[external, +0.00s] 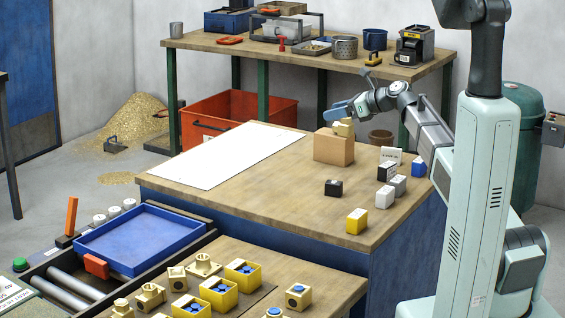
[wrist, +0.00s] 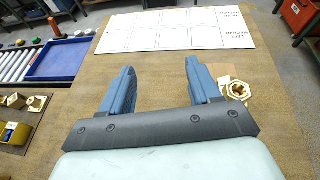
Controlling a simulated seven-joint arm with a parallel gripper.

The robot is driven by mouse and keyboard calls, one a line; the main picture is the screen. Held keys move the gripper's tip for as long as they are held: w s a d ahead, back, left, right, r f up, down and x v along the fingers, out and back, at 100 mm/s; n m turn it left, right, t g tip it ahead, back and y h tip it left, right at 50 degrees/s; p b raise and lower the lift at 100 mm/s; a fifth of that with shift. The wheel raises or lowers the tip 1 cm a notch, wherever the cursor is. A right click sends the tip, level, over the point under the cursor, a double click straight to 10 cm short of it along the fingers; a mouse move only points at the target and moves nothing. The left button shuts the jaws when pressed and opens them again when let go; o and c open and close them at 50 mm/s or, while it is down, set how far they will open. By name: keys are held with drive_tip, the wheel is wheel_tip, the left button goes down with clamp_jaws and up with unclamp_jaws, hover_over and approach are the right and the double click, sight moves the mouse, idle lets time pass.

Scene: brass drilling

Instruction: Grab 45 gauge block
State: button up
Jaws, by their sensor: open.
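Several small gauge-like blocks stand on the right part of the wooden table in the external view: a black block (external: 333,187), a yellow-and-white block (external: 356,221), a white block (external: 384,197), a grey-white block (external: 398,185), a black-and-white block (external: 387,171) and a blue-and-white block (external: 419,166). Their markings are too small to read, so I cannot tell which is 45. My gripper (external: 340,109) is open and empty above the table near the cardboard box. In the wrist view, my gripper (wrist: 158,72) has its blue fingers apart, with no block between them.
A cardboard box (external: 334,149) carries a brass part (external: 343,128), which is right of the fingers in the wrist view (wrist: 237,90). A small sign (external: 391,154) stands behind the blocks. A white sheet (external: 228,154) covers the table's left. A blue tray (external: 140,239) lies front left.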

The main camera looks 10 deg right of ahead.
drive_tip(key=s+a+r+n+g, duration=0.1)
drive_tip(key=s+a+r+n, duration=0.2)
drive_tip(key=a, duration=0.7)
drive_tip(key=m+g+h, duration=0.3)
drive_tip(key=g+h, duration=0.4)
drive_tip(key=h, duration=0.3)
hover_over(334, 182)
wheel_tip(334, 182, down, 14)
drive_tip(key=shift+s+d, duration=0.1)
drive_tip(key=shift+s, duration=0.05)
drive_tip(key=shift+f, duration=2.6)
clamp_jaws()
